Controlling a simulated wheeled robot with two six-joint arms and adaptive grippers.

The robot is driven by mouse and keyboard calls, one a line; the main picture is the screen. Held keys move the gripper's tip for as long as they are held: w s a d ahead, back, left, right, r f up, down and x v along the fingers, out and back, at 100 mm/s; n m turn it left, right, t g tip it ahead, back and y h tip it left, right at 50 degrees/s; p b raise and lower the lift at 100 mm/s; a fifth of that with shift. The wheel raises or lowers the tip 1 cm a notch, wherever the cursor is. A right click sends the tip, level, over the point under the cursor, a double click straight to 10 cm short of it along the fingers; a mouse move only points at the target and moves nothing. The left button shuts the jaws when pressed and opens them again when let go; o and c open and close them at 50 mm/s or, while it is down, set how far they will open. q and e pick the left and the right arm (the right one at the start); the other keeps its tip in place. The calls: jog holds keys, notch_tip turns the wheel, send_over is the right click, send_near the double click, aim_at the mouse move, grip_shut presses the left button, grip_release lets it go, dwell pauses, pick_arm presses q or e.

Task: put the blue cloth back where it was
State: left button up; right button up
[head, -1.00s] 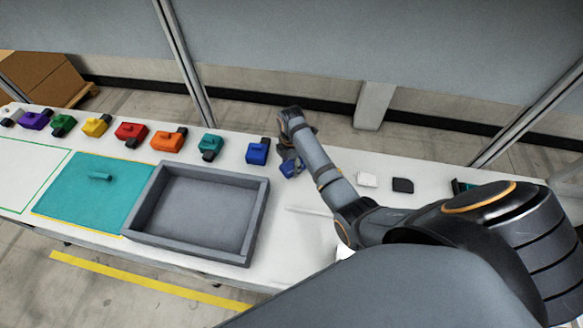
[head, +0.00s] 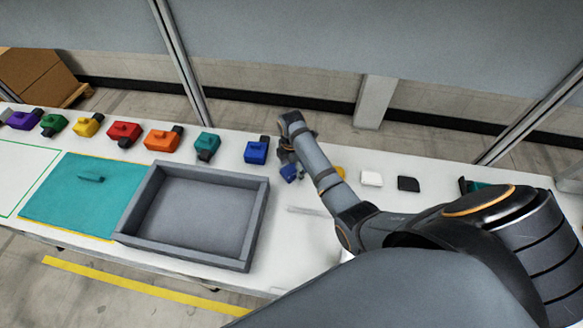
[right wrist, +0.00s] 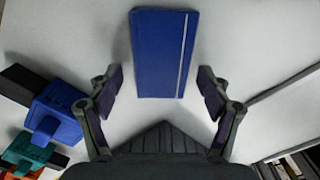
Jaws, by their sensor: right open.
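The blue cloth (right wrist: 163,53) lies flat on the white table in the right wrist view, a folded rectangle with a pale stripe near its right side. In the head view a blue patch (head: 289,173), apparently the cloth, shows beside my right forearm, partly hidden. My right gripper (right wrist: 155,82) is open, its fingers on either side of the cloth's near end with gaps showing. How high it is above the cloth I cannot tell. In the head view the right gripper (head: 287,157) is small and partly covered by its arm. My left gripper is out of view.
A grey tray (head: 250,230) stands empty left of my right arm, beside a teal mat (head: 60,200). A blue block (head: 256,152), a teal block (head: 207,144) and several other coloured blocks line the back edge. White (head: 372,178) and black (head: 408,184) pieces lie to the right.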

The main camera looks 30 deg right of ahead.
aim_at(292, 170)
notch_tip(292, 170, up, 12)
jog(key=shift+r, duration=0.2)
dwell(0.6)
